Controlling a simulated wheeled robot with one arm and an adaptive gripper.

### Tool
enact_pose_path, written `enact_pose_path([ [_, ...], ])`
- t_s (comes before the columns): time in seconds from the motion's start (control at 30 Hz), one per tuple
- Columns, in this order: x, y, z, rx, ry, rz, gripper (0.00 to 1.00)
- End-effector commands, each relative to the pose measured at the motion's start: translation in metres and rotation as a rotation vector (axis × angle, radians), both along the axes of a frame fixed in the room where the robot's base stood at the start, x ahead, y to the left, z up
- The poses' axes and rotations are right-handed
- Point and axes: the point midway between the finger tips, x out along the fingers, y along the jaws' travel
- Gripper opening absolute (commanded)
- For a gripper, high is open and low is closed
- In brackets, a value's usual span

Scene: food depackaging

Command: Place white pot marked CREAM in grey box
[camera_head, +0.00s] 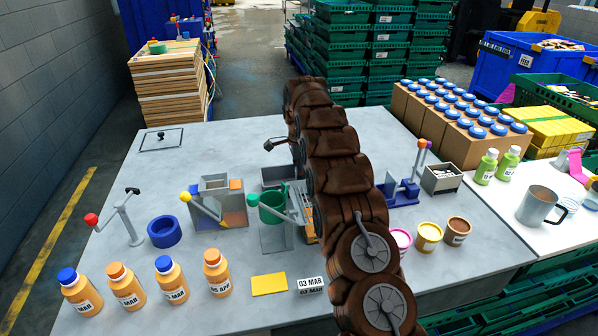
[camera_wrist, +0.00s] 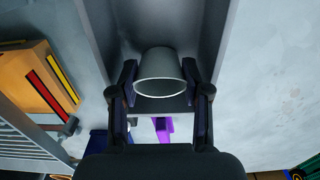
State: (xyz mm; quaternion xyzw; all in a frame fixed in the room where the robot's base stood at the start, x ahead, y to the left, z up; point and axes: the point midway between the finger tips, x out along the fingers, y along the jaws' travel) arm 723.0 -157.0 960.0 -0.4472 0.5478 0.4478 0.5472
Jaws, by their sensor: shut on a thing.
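A white pot (camera_wrist: 160,72) is between the two dark fingers of my gripper (camera_wrist: 158,95) in the wrist view. The fingers are shut on its sides, and I look down at its rounded end. No CREAM marking shows from this side. The walls of a grey box (camera_wrist: 216,35) rise left and right of the pot, which is over or inside it; I cannot tell whether it touches the floor. In the head view my brown arm hides the gripper and the pot. Part of a grey open container (camera_head: 272,180) shows just left of my arm.
A green pot-shaped holder (camera_head: 271,206) and a grey block (camera_head: 216,200) stand left of my arm. Orange bottles (camera_head: 127,287) line the front left edge. Small pots (camera_head: 429,237) and a blue fixture (camera_head: 403,192) stand right of it. The table's back left is mostly clear.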

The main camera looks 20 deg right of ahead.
Motion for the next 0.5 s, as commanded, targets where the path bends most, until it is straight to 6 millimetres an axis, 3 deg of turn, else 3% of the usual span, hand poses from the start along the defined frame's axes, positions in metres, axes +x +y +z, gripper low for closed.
enact_pose_path([
  [0.37,0.0003,0.0001,-0.0036,0.0,-0.001,0.001,0.02],
  [0.4,0.0003,0.0,-0.0026,0.0,-0.001,0.0,0.51],
  [0.5,0.0004,0.0,-0.0025,0.0,-0.001,0.001,0.58],
])
